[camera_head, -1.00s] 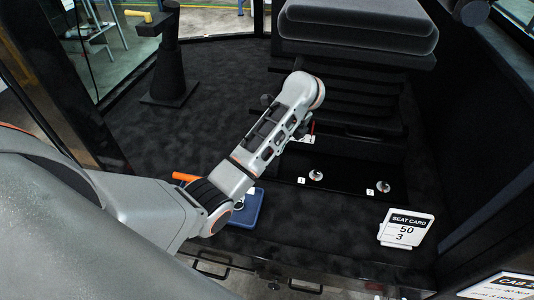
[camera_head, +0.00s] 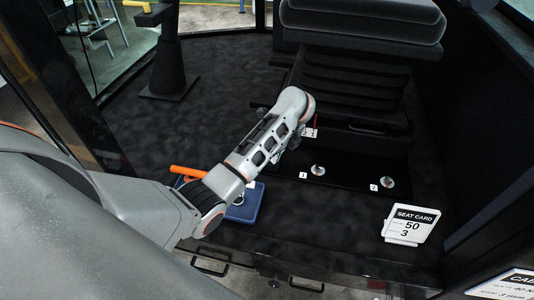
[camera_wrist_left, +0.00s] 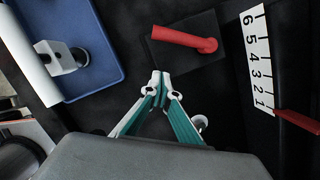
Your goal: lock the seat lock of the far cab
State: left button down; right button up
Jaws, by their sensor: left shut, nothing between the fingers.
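The seat (camera_head: 360,65) stands at the top centre-right in the head view. In the left wrist view a red bent lever (camera_wrist_left: 185,40) lies on a dark square plate; it looks like the seat lock. My left gripper (camera_wrist_left: 160,78) is shut and empty, its tips just below that plate and apart from the lever. In the head view my left wrist hides the gripper's fingers and the lever. A white scale numbered 1 to 6 (camera_wrist_left: 258,60) with a red pointer (camera_wrist_left: 298,121) is at the right in the wrist view. My right gripper is not seen.
Two round bolts, labelled 1 (camera_head: 318,169) and 2 (camera_head: 388,182), sit in front of the seat. A seat card (camera_head: 410,224) reading 50 and 3 stands at the front right. A blue tray (camera_head: 250,212) with an orange-handled tool (camera_head: 188,171) lies beneath my left arm.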

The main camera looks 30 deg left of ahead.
pick_arm(q)
jog(key=shift+w+a+f, duration=0.1)
jog(key=shift+w+a, duration=0.1)
jog(key=shift+a, duration=0.45)
jog(key=shift+w+a, duration=0.25)
jog(key=shift+a, duration=0.4)
jog(key=shift+w+a+f, duration=0.1)
jog(key=shift+w+a, duration=0.1)
jog(key=shift+a, duration=0.45)
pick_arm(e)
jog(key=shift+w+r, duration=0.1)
